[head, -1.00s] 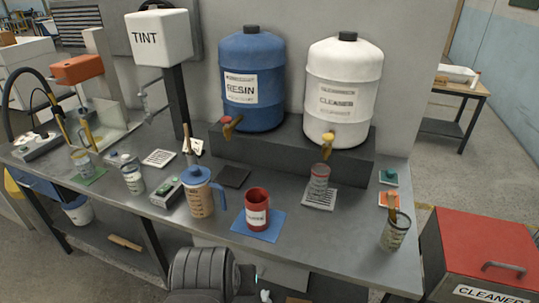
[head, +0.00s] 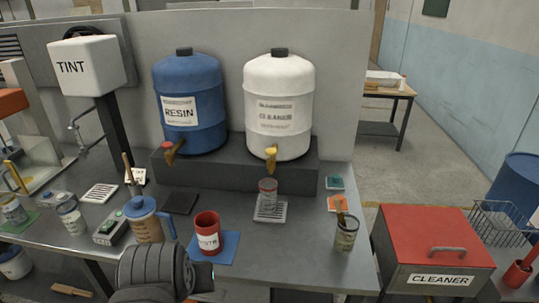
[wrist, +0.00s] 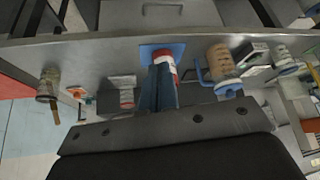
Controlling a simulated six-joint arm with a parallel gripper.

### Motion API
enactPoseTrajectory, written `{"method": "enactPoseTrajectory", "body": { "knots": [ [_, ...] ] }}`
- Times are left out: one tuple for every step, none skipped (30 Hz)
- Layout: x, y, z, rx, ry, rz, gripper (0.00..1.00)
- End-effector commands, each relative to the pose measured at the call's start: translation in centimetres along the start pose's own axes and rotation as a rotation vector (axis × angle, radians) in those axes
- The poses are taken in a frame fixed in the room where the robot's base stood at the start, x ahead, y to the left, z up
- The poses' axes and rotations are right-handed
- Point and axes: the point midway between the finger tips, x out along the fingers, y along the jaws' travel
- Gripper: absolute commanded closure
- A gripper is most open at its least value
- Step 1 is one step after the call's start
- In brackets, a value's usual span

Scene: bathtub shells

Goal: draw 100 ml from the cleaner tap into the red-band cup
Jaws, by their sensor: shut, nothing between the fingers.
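The clear red-band cup (head: 268,190) stands upright on a slotted drip grate (head: 270,213) under the cleaner tap; in the wrist view it shows upside down (wrist: 127,97). The yellow-topped cleaner tap (head: 271,158) is at the base of the white CLEANER drum (head: 279,105). The liquid level in the cup is too small to tell. My gripper's fingers (wrist: 164,72) are shut and empty in the wrist view, lined up in front of the red mug. In the head view my arm is at the bottom, on the near side of the bench, well apart from the cup.
A red mug (head: 208,234) stands on a blue mat (head: 228,247), nearer than the cup. A blue-lidded jug (head: 148,222) is left of it. A cup with a brush (head: 345,234) stands right. The blue RESIN drum (head: 190,105) is beside the cleaner drum. Bare bench lies right of the mat.

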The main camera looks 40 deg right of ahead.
Motion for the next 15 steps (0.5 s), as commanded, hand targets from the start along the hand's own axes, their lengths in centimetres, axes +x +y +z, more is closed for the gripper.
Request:
{"method": "enactPoseTrajectory", "body": {
  "knots": [
    [-0.3, 0.5, -2.1, 0.017, 0.010, 0.008, 1.00],
    [-0.6, 0.8, -3.3, 0.026, 0.018, 0.013, 1.00],
    [-0.9, 1.2, -4.9, 0.037, 0.028, 0.019, 1.00],
    [-1.1, 1.6, -6.1, 0.045, 0.037, 0.024, 1.00],
    [-1.2, 1.9, -7.3, 0.053, 0.045, 0.028, 1.00],
    [-1.4, 2.5, -8.9, 0.063, 0.055, 0.035, 1.00],
    [-1.6, 2.9, -10.1, 0.071, 0.064, 0.040, 1.00],
    [-1.7, 3.3, -11.3, 0.078, 0.072, 0.045, 1.00],
    [-1.8, 4.0, -12.8, 0.089, 0.081, 0.052, 1.00],
    [-1.9, 4.5, -13.9, 0.096, 0.089, 0.057, 1.00],
    [-2.0, 5.0, -15.1, 0.104, 0.097, 0.063, 1.00],
    [-2.1, 5.7, -16.6, 0.115, 0.108, 0.070, 1.00],
    [-2.1, 6.3, -17.7, 0.122, 0.115, 0.075, 1.00],
    [-2.1, 6.9, -18.8, 0.130, 0.123, 0.081, 1.00],
    [-2.2, 7.7, -20.2, 0.140, 0.134, 0.088, 1.00]
  ]
}}
